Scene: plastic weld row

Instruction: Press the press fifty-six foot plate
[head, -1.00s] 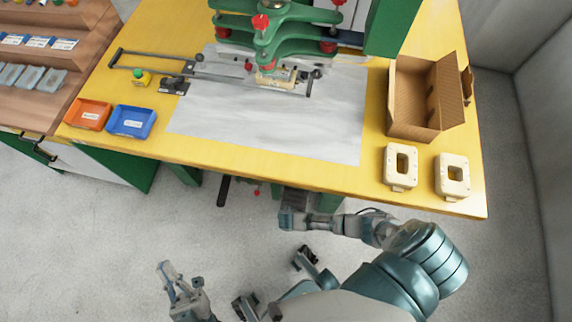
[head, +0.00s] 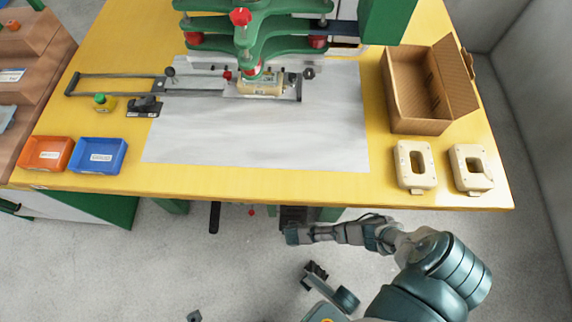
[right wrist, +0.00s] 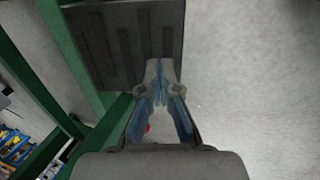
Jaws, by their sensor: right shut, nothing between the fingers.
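The press foot plate is a dark ribbed plate (right wrist: 120,42), large at the top of the right wrist view. In the head view a dark part of it (head: 293,214) shows below the table's front edge. My right gripper (head: 290,236) is at the plate's near edge in the head view. In the right wrist view its blue-lined fingers (right wrist: 159,70) are shut and empty, overlapping the plate's lower edge; contact cannot be told. The green press (head: 250,35) stands at the back of the table. Only a small tip of my left gripper (head: 193,316) shows at the bottom edge.
The yellow table (head: 250,182) carries an open cardboard box (head: 415,115), two cream frames (head: 414,165) (head: 470,168), and orange (head: 45,153) and blue (head: 98,155) trays. Green legs (right wrist: 105,130) stand beside the plate. Grey floor (head: 200,260) lies in front.

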